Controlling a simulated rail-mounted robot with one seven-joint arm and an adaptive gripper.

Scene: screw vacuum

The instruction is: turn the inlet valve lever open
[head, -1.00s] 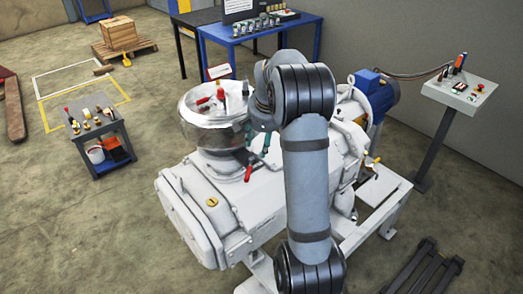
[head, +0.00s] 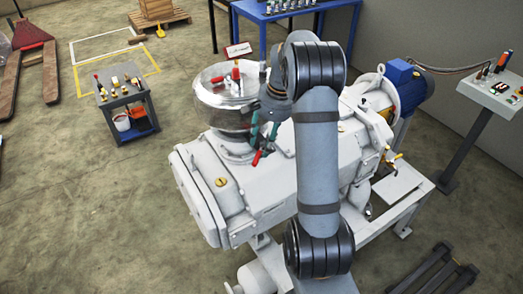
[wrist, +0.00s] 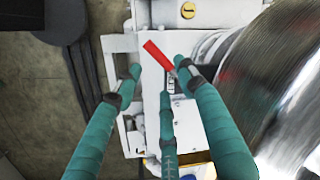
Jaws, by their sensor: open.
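The red-handled inlet valve lever (head: 257,158) sticks out low beside the neck under the round metal vessel (head: 222,116) on the pump. In the wrist view the red lever (wrist: 157,54) lies slanted past the fingertips, its lower end close to the right finger. My gripper (head: 264,136) is just above the lever, with teal fingers pointing down. In the wrist view my gripper (wrist: 157,76) has its fingers spread, with nothing held between them. I cannot tell whether a finger touches the lever. The lever's pivot is partly hidden by the fingers.
Red-handled clamps (head: 236,72) stand on the vessel lid close to my wrist. The white pump body (head: 250,195) lies below. A tool cart (head: 126,104) stands left, a blue table (head: 300,10) behind, and a control stand (head: 490,95) right.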

